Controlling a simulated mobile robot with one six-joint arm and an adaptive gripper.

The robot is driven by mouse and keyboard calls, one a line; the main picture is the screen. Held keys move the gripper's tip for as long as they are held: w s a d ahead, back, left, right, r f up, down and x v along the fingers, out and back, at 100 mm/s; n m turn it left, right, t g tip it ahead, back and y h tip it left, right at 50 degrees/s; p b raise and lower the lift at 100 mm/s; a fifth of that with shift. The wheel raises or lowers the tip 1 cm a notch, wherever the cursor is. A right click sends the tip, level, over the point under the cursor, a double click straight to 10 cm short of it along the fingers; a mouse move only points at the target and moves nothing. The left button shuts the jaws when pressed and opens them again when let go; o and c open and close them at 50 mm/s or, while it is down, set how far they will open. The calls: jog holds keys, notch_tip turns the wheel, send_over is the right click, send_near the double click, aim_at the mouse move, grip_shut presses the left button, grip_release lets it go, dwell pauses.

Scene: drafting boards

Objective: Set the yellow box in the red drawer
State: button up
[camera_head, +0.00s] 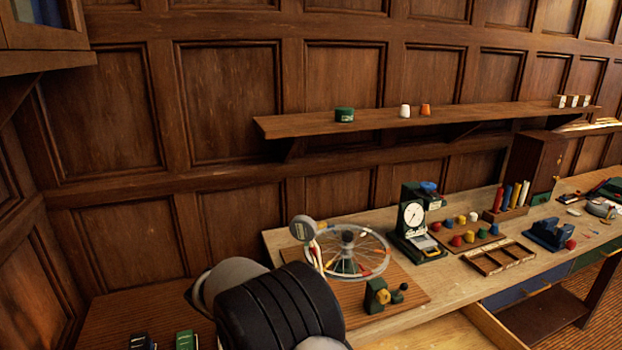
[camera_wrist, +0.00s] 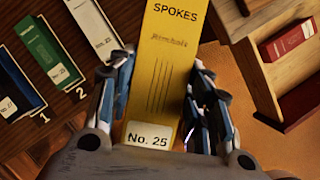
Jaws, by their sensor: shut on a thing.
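The yellow box (camera_wrist: 165,62), marked "SPOKES" and "No. 25", is in my gripper (camera_wrist: 160,108) in the wrist view. The fingers are shut on its two sides. In the head view my arm hides the gripper and the box. An open wooden drawer (camera_wrist: 252,85) shows at the right of the wrist view, beside the held box. A dark red panel (camera_wrist: 302,104) there looks like its front, though I cannot be sure. In the head view an open drawer (camera_head: 492,328) shows its pale side under the bench; its front is out of frame.
A red labelled piece (camera_wrist: 290,40) shows at the upper right. White (camera_wrist: 95,28), green (camera_wrist: 48,50) and blue (camera_wrist: 14,92) boxes lie at the left. The workbench (camera_head: 450,268) carries a spoked wheel (camera_head: 346,252), a dial gauge (camera_head: 413,222) and a small tray (camera_head: 490,259).

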jog(key=s+d+r+m+g+y, duration=0.1)
jog(key=s+d+m+g, duration=0.3)
jog(key=d+m, duration=1)
jog(key=s+d+r+m+g, duration=0.1)
jog(key=s+d+m+g, duration=0.3)
jog(key=s+d+m, duration=0.6)
jog(key=d+m, duration=0.5)
jog(key=m, duration=0.2)
jog(key=shift+d+r+g+y, duration=0.25)
jog(key=shift+r+g+y, duration=0.05)
jog(key=shift+r+y, duration=0.1)
